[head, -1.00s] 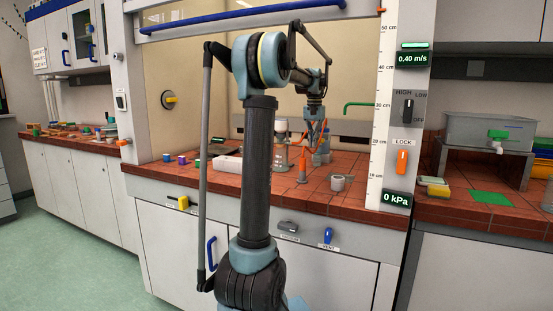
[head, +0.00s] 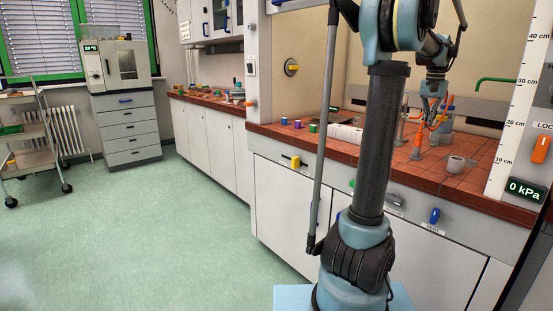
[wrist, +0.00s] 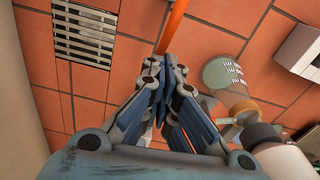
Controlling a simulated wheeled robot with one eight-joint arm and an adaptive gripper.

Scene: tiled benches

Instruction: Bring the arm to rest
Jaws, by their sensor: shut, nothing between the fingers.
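My gripper (head: 432,103) hangs fingers-down over the red tiled bench inside the fume hood, at the end of my raised, folded arm. In the wrist view its fingers (wrist: 165,68) are together with nothing held between them. An orange rod (wrist: 173,24) shows just beyond the fingertips; I cannot tell whether they touch. A labelled glass vessel (wrist: 228,84) stands on the tiles to the right of the fingers. The gripper's far side is hidden in the head view.
A grey roll (head: 456,163) and a white block (head: 346,132) sit on the hood bench. Small coloured pots (head: 298,124) stand at its left. A drain grate (wrist: 83,33) lies in the tiles. The green floor (head: 170,225) is clear at left; a trolley (head: 35,140) stands beyond.

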